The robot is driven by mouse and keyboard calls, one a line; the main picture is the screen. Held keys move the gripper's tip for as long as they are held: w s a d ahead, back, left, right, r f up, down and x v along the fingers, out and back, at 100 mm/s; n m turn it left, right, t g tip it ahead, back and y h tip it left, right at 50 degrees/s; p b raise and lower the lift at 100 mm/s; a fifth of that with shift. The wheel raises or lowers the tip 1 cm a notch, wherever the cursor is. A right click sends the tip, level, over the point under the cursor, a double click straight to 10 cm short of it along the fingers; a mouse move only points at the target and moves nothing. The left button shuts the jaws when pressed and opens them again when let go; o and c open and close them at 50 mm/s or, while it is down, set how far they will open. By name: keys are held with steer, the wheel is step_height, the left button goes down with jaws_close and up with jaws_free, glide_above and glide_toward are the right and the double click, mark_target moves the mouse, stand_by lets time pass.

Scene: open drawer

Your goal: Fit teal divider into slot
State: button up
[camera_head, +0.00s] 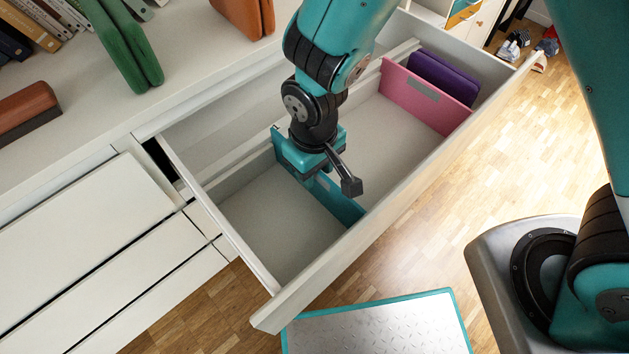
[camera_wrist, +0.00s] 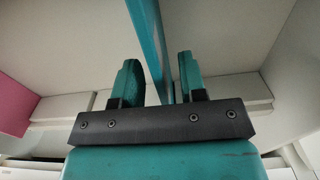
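The teal divider (camera_head: 346,207) stands on edge across the open drawer (camera_head: 400,208), left of its middle. Its ends reach close to the drawer's back rail and front wall. I cannot tell whether its ends sit in slots. My gripper (camera_wrist: 157,82) points down over the divider and hides its middle in the head view. In the wrist view the teal divider (camera_wrist: 147,30) runs between my two teal fingers, with a gap beside it. The fingers are apart and not clearly pressing on it.
A pink divider (camera_head: 424,97) stands across the drawer's right part, with a purple item (camera_head: 443,78) behind it. Green (camera_head: 121,45) and brown (camera_head: 245,14) objects stand on the cabinet top. A metal-topped step (camera_head: 380,328) is on the floor. The drawer's middle compartment is empty.

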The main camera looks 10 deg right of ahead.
steer(key=shift+f, duration=0.2)
jaws_close()
steer(key=shift+r, duration=0.15)
